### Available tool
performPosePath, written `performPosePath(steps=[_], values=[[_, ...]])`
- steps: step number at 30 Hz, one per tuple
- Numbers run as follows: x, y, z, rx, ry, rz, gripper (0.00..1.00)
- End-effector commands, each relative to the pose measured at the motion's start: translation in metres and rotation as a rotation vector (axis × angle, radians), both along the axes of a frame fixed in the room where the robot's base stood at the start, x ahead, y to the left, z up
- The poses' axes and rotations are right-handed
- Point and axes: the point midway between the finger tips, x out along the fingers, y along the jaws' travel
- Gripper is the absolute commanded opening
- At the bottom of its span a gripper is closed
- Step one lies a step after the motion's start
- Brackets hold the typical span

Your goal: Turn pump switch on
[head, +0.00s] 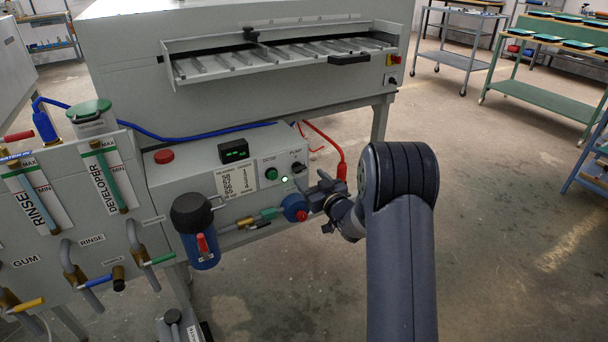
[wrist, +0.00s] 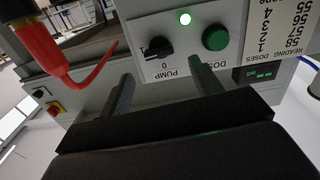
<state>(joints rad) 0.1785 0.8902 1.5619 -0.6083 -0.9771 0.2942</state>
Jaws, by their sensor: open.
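The pump switch (wrist: 159,47) is a black rotary knob on the grey control panel, with "PUMP" and "0" printed beside it. In the head view the pump switch (head: 298,168) is small, at the panel's right end. Which mark it points to is hard to tell. My gripper (wrist: 160,72) is open and empty, its two fingers pointing at the panel on either side of the knob's line. The knob appears beyond the fingertips, apart from them. In the head view my gripper (head: 322,188) is just right of the panel, slightly below the knob.
The green dose button (wrist: 215,38) and a lit lamp (wrist: 185,18) sit close to the knob. A red hose (head: 340,160) hangs near my gripper. A blue filter housing (head: 203,248) and blue valve (head: 295,208) project below the panel. Open floor lies to the right.

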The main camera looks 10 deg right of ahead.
Motion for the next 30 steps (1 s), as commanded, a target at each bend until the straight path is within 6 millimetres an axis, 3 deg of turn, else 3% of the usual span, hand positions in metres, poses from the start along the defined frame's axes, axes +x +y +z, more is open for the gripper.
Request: performPosePath(steps=[3,9,21,30], values=[[0.019,0.007,-0.002,-0.002,-0.001,0.001,0.61],[0.039,0.013,-0.001,-0.001,0.0,0.0,0.61],[0.045,0.015,0.0,-0.001,0.002,-0.001,0.61],[0.045,0.015,0.0,0.0,0.001,-0.001,0.37]])
